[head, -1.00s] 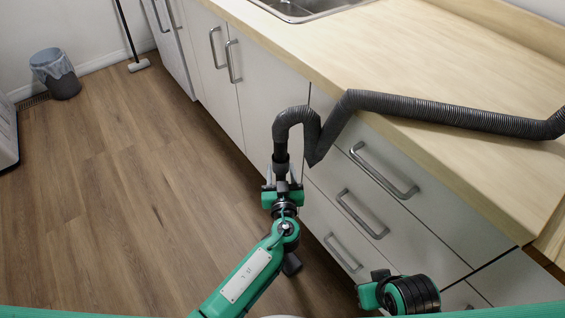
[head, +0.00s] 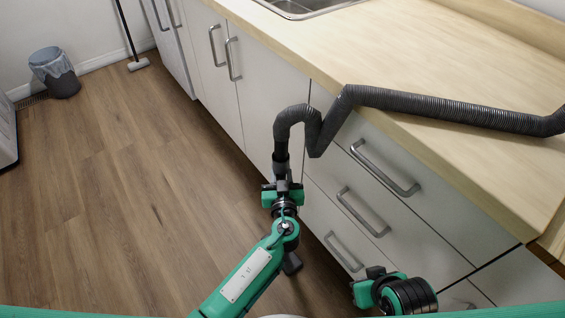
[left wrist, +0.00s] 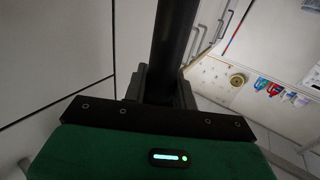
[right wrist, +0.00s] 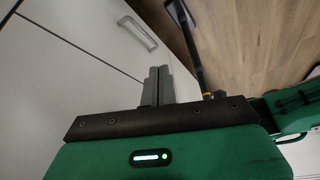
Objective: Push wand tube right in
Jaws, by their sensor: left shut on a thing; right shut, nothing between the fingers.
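A grey ribbed hose (head: 440,106) lies along the counter, bends over its edge and hangs down to a dark tube end (head: 281,160). My left gripper (head: 283,186) is shut on this dark tube; in the left wrist view the tube (left wrist: 172,45) runs up from between the fingers. My right gripper (head: 366,280) is lower right, apart from the hose. In the right wrist view its fingers (right wrist: 157,80) are shut together and empty. A dark tube with a yellowish band (right wrist: 192,45) shows beyond them. I cannot tell whether it is the wand tube.
The wooden counter (head: 420,50) with a sink (head: 300,6) is above white drawers with metal handles (head: 385,170). A bin (head: 55,72) and a broom-like tool (head: 130,40) stand at the far left. The wooden floor (head: 130,200) on the left is clear.

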